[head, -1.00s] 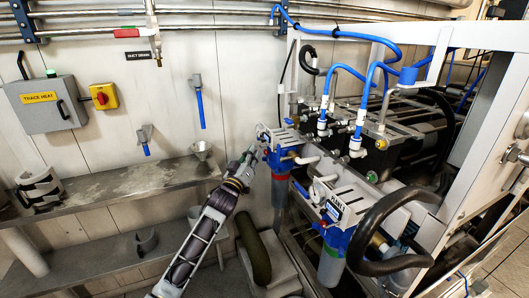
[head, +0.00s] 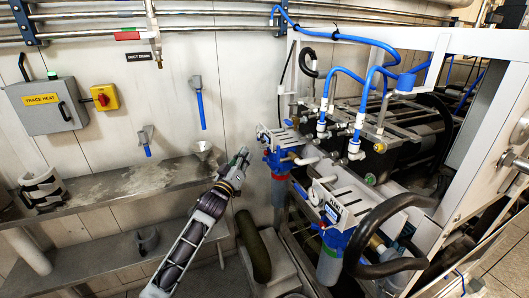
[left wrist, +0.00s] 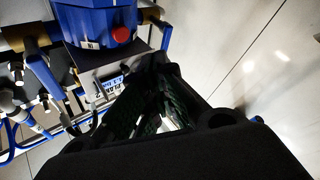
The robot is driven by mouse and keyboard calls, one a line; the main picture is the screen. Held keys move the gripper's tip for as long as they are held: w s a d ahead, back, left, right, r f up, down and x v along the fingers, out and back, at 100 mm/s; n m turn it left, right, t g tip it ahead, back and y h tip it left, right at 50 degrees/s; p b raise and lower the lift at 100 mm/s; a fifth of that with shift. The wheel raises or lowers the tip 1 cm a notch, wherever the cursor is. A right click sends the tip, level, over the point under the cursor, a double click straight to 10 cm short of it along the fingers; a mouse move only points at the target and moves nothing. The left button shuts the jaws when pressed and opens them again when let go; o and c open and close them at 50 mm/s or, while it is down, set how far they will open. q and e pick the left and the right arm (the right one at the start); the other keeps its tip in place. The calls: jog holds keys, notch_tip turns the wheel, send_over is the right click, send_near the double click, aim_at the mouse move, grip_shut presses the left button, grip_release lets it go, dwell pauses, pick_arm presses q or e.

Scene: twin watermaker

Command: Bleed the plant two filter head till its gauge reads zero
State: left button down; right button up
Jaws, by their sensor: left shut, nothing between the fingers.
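The plant two filter head (head: 277,160) is the farther blue head at the left end of the machine, with a clear, red-topped bowl below it. In the left wrist view the blue head (left wrist: 95,15) shows upside down at upper left, with a red button (left wrist: 121,35) on it. A label (left wrist: 109,84), seemingly reading plant 2, is partly covered by my fingers. My left gripper (head: 242,156) is shut and empty, just left of the head and apart from it. Its dark fingers also show in the left wrist view (left wrist: 158,100). I cannot read a gauge. My right gripper is out of view.
The nearer blue filter head (head: 335,238) stands to the right, with a thick black hose (head: 385,225) beside it. A steel shelf (head: 110,188) with a funnel (head: 203,150) runs along the wall at left. Blue hoses and a white frame stand at right.

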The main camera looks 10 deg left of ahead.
pick_arm(q)
jog(key=shift+s+a+p, duration=0.3)
jog(key=shift+s+a, duration=0.15)
jog(key=shift+a, duration=0.25)
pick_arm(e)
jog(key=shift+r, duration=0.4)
